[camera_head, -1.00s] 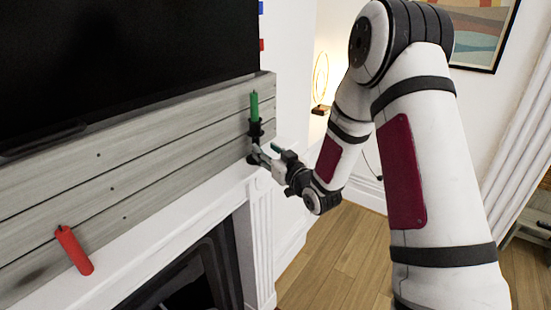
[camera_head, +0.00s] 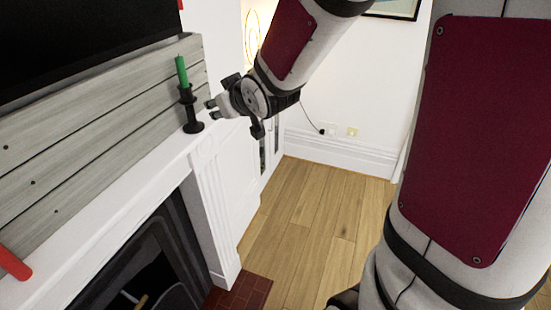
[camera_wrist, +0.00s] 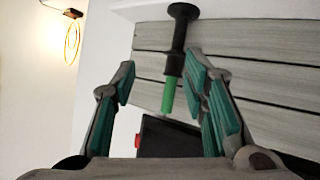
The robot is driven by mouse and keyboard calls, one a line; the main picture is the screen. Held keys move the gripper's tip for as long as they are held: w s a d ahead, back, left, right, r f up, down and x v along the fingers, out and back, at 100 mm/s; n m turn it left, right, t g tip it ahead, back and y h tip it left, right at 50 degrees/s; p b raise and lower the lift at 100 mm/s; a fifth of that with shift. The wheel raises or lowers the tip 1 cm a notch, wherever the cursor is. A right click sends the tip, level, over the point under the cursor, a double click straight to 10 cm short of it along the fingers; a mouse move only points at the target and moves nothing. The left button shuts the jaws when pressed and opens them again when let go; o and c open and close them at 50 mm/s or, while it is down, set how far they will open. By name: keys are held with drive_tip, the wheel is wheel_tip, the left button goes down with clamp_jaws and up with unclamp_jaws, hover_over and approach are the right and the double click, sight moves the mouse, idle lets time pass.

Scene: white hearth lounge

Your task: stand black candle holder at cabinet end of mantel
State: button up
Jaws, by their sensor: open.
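The black candle holder (camera_head: 192,112) stands upright on the white mantel (camera_head: 150,172), near its right end, in front of the grey planks. A green candle (camera_head: 181,71) stands in its top. My gripper (camera_head: 212,108) is open and empty, just right of the holder and apart from it in the head view. In the wrist view the scene is upside down; the holder (camera_wrist: 179,32) and green candle (camera_wrist: 169,96) show beyond the spread green-padded fingers (camera_wrist: 160,75). The white cabinet (camera_head: 270,150) is past the mantel's right end, partly hidden by the fireplace side.
A red candle (camera_head: 13,263) is at the mantel's left, cut by the frame. The black screen (camera_head: 80,40) hangs above the planks (camera_head: 90,125). The fireplace opening (camera_head: 150,265) is below. A lit lamp (camera_head: 252,35) stands behind my arm. The wooden floor (camera_head: 310,215) is clear.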

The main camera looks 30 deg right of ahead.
drive_tip(key=s+a+r+g, duration=0.1)
drive_tip(key=s+g, duration=0.1)
drive_tip(key=s, duration=0.7)
drive_tip(key=s+a+r+m+g, duration=0.1)
drive_tip(key=s+r+g, duration=0.1)
drive_tip(key=s, duration=0.8)
drive_tip(key=s+a+r+m+g, duration=0.1)
drive_tip(key=s+a+g, duration=0.1)
drive_tip(key=s, duration=0.7)
drive_tip(key=shift+s+r+g, duration=0.15)
drive_tip(key=shift+s+g, duration=0.15)
drive_tip(key=shift+g, duration=0.1)
